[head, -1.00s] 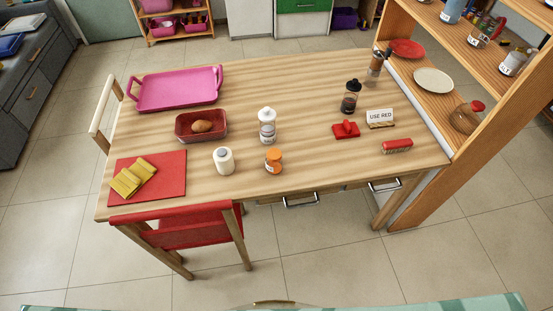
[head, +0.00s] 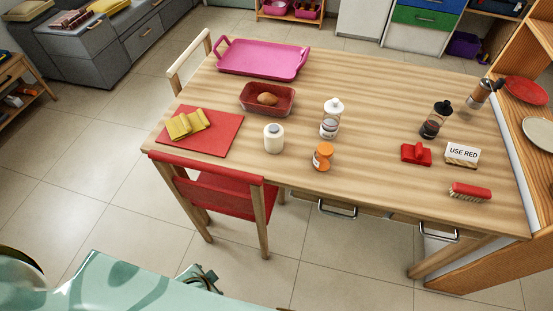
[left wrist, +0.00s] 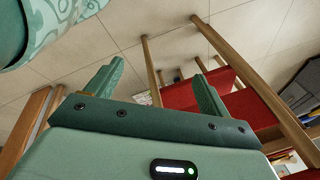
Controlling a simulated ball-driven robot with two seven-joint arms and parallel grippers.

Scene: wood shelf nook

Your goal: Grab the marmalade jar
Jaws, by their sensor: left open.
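The marmalade jar, seemingly the small orange-lidded jar (head: 323,156), stands upright near the front edge of the wooden table (head: 390,185) in the head view. My left gripper (head: 203,277) shows at the bottom left of the head view, low in front of the table and well away from the jar. In the left wrist view my left gripper (left wrist: 158,82) is open with nothing between its fingers. The jar does not show there. My right gripper is not in view.
A red chair (head: 225,190) stands at the table's front left, between my left gripper and the tabletop. A red dish (head: 254,107), pink tray (head: 262,62) and dark-lidded jar (head: 434,122) are on the table. The shelf (head: 535,200) stands at right.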

